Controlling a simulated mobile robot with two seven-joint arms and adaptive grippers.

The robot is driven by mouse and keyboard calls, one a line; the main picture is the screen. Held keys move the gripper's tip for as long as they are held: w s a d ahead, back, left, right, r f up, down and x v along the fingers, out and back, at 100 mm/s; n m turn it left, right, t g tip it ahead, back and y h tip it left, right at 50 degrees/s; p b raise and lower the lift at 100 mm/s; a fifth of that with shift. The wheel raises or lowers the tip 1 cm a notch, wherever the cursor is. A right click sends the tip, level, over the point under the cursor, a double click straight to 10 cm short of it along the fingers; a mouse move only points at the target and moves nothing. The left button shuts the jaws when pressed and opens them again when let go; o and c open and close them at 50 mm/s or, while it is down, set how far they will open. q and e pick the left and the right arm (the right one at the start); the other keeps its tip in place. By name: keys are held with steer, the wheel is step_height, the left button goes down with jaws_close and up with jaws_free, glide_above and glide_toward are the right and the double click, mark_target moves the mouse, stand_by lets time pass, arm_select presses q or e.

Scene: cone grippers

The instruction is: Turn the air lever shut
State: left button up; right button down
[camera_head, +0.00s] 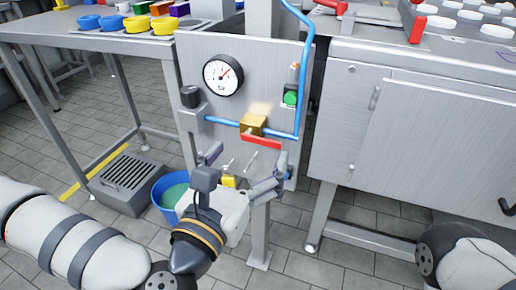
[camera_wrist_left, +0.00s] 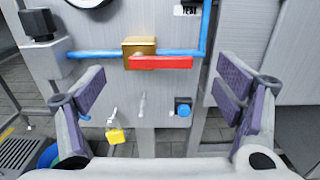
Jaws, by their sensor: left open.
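The red air lever (camera_head: 261,141) lies nearly level across the front of a brass valve block (camera_head: 252,124) on a grey upright panel (camera_head: 200,62). In the left wrist view, the lever (camera_wrist_left: 160,62) runs right from the brass block (camera_wrist_left: 139,46), along the blue air pipe (camera_wrist_left: 95,54). My left gripper (camera_head: 243,170) is open and empty, just below the lever in the head view. In the wrist view its purple-padded fingers stand wide apart, one at each side, with the lever between and beyond them. I see no contact. My right gripper is not in view.
The panel carries a round gauge (camera_head: 223,75), a green button (camera_head: 290,94) and a yellow padlock (camera_wrist_left: 116,136) hanging below the valve. A blue bucket (camera_head: 160,199) and a grated box (camera_head: 133,170) stand on the floor at left. A metal cabinet (camera_head: 425,130) stands at right.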

mark_target(258, 143)
arm_select(q)
steer(key=x, duration=0.4)
steer(key=shift+w+d, duration=0.15)
steer(key=shift+w, duration=0.2)
steer(key=c, duration=1.2)
steer(key=shift+o, duration=0.2)
